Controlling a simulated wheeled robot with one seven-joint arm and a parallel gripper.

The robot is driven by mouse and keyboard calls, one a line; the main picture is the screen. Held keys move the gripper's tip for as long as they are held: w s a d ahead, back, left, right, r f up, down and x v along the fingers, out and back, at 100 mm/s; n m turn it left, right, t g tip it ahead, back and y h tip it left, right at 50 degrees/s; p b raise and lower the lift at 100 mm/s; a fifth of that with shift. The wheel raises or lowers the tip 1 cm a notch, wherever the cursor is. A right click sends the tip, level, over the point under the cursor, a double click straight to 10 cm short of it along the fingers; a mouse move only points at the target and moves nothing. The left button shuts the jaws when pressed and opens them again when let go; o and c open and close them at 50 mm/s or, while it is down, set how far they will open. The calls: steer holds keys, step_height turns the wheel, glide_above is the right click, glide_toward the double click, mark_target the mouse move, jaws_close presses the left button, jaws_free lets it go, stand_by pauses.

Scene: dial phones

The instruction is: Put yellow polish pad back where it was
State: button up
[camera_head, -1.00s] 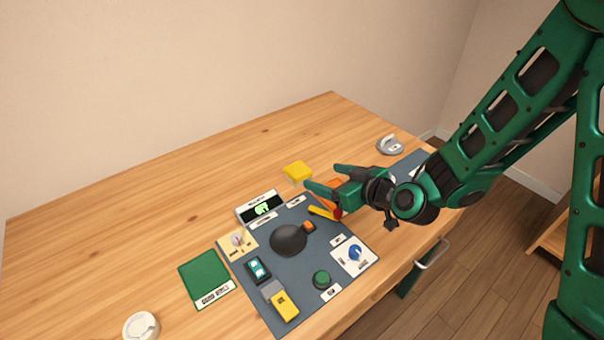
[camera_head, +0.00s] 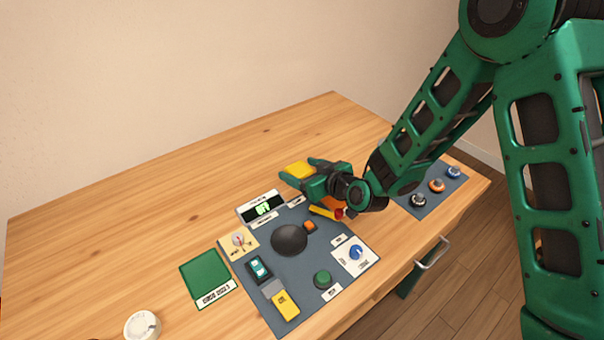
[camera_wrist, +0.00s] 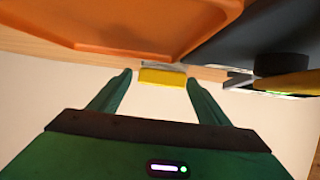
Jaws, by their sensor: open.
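The yellow polish pad (camera_head: 298,169) lies on the wooden table, behind the grey control panel. My gripper (camera_head: 304,168) is open, its two green fingers pointing at the pad from the right. In the wrist view the pad (camera_wrist: 162,77) shows between the two fingertips (camera_wrist: 160,82), near their ends. I cannot tell whether either finger touches it. A green square pad (camera_head: 205,272) with a label strip lies left of the panel.
The grey panel (camera_head: 262,283) carries a black dome (camera_head: 289,240), knobs, switches and a small display (camera_head: 262,208). An orange tray (camera_wrist: 150,25) is close in the wrist view. A second panel with knobs (camera_head: 437,186) is at right. The table's back left is clear.

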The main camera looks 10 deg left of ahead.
steer(key=shift+w+a+f, duration=0.25)
steer(key=shift+w+a, duration=0.05)
steer(key=shift+a, duration=0.05)
steer(key=c, duration=1.2)
steer(key=shift+c, duration=0.2)
steer(key=shift+r, duration=0.15)
